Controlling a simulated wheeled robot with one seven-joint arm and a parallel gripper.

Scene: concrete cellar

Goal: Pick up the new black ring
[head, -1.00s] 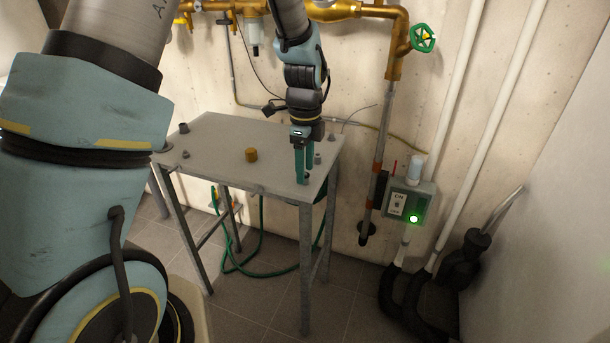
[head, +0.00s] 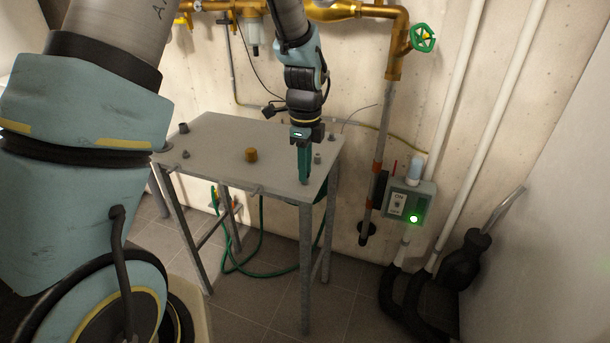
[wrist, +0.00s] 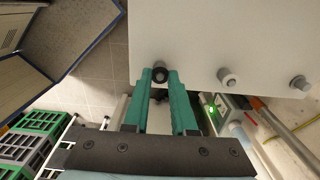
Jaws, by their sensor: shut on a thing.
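The black ring (wrist: 160,74) shows in the wrist view as a dark round piece with a lighter grey centre, at the edge of the pale table top (wrist: 205,35). My gripper (wrist: 160,77) has its two teal fingers on either side of it, shut on it. In the head view my gripper (head: 305,182) points down at the near right corner of the table (head: 215,150). The ring is not clear there, hidden by the fingers. I cannot tell whether it sits on a peg or is clear of the top.
Grey pegs (head: 318,158) (wrist: 227,77) stand near my gripper. A brass cylinder (head: 251,155) stands mid-table and a dark cylinder (head: 184,128) at the far left. Brass pipework (head: 335,11) runs along the wall behind. A switch box (head: 410,202) with a green light is at right.

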